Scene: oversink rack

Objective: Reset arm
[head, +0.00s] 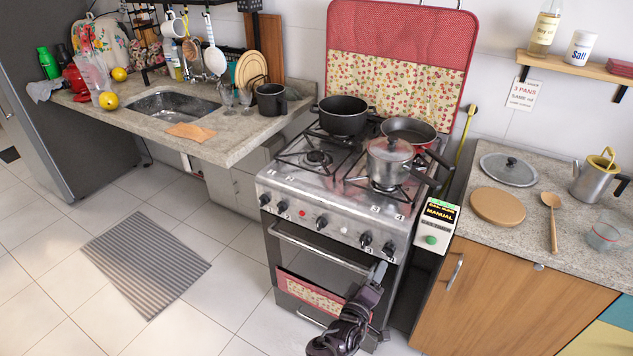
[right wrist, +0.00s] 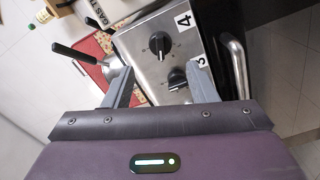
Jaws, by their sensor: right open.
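My right gripper (head: 378,272) is in front of the stove, by the right end of the oven handle (head: 318,247) and below the knobs. In the right wrist view its two fingers (right wrist: 160,88) stand apart with nothing held between them. Past them are the stove's steel panel (right wrist: 160,22) and black knobs (right wrist: 160,44) by labels 4 and 3. The oven handle (right wrist: 237,66) lies to the right of the fingers there. I cannot tell whether a finger touches the stove. My left gripper is not in view.
A black pot (head: 343,118), a frying pan (head: 408,130) and a lidded pot (head: 389,160) are on the stove. The right counter holds a lid (head: 509,169), a round board (head: 498,207), a wooden spoon (head: 552,222) and a kettle (head: 597,178). The floor left of the stove is open around a striped mat (head: 146,259).

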